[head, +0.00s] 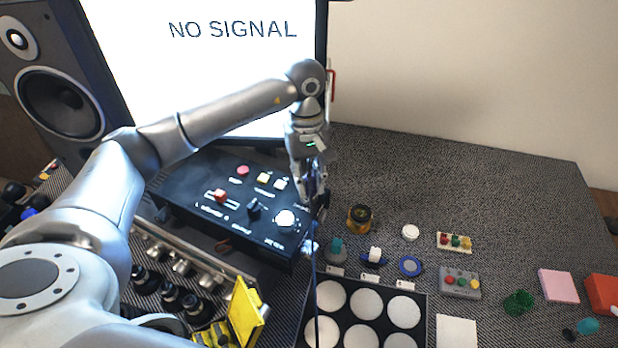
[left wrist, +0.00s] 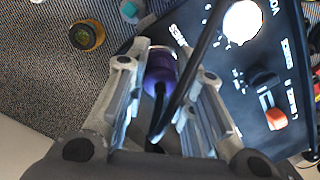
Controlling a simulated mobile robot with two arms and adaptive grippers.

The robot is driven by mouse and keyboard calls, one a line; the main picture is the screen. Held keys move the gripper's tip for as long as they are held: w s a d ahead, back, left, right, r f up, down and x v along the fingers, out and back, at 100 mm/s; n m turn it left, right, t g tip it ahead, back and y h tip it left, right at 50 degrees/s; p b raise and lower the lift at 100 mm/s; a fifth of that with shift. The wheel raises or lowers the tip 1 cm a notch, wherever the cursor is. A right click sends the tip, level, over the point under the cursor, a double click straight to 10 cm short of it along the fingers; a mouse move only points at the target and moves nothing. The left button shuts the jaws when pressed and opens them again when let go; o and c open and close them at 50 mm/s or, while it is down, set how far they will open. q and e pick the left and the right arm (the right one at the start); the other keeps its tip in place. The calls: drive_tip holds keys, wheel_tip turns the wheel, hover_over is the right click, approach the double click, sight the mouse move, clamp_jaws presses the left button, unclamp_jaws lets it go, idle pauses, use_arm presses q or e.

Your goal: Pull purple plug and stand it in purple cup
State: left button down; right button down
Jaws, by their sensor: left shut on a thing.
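My left gripper (head: 316,196) is at the right edge of the black control box (head: 190,190). In the left wrist view, the gripper (left wrist: 165,90) has its fingers on both sides of the purple plug (left wrist: 160,68) and is shut on it. A black cable (left wrist: 188,88) crosses in front of the fingers. I cannot tell whether the plug is still seated in the box. I cannot make out a purple cup in either view. My right gripper is in neither view.
A black tray with white round pads (head: 365,335) stands at the front. Several small parts lie right of the box, among them an amber-ringed jar (head: 359,219) and a blue ring (head: 411,266). A screen (head: 215,70) stands behind. The mat's back right is clear.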

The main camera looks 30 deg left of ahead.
use_arm(q)
drive_tip(key=c, duration=1.1)
unclamp_jaws()
drive_tip(key=shift+c, duration=0.2)
